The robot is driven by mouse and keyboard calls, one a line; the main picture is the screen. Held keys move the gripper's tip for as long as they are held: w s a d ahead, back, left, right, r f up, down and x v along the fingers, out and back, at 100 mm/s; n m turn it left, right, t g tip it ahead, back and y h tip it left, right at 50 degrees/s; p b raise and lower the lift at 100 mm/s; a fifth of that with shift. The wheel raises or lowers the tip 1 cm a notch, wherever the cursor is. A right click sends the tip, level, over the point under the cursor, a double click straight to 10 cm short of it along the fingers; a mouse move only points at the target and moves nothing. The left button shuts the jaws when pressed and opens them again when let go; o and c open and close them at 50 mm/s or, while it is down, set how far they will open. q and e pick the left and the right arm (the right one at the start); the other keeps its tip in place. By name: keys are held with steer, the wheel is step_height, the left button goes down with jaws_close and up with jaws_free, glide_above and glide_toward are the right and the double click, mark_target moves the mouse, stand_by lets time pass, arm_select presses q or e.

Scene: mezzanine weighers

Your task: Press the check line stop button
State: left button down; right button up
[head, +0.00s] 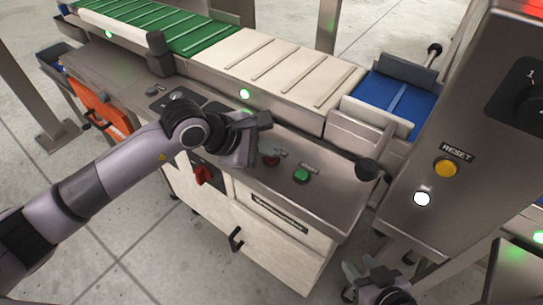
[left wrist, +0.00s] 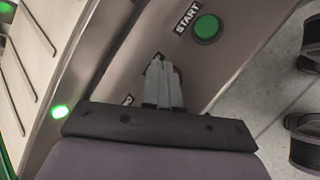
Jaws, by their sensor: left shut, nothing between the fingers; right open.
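The check line's sloped control panel (head: 325,197) carries a red button (head: 271,160), partly covered by my left gripper's fingers, and a green button (head: 302,175) to its right. My left gripper (head: 268,154) is shut and empty, its tips over the red button; contact cannot be told. The green START button (left wrist: 206,27) shows beyond the fingertips. My right gripper (head: 378,270) is open at the bottom, away from the panel.
A red rotary switch (head: 203,174) is on the cabinet front. A conveyor with green, cream and blue belt sections (head: 290,62) runs behind the panel. A grey post at right has a yellow RESET button (head: 446,168) and a white lit button (head: 422,198).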

mark_target(268, 160)
arm_select(q)
steer(key=shift+f, duration=0.25)
stand_by(0.4)
steer(key=shift+r, duration=0.85)
steer(key=shift+r+p, duration=0.1)
steer(key=shift+p, duration=0.2)
steer(key=shift+r+p, duration=1.3)
steer(key=shift+r, duration=1.1)
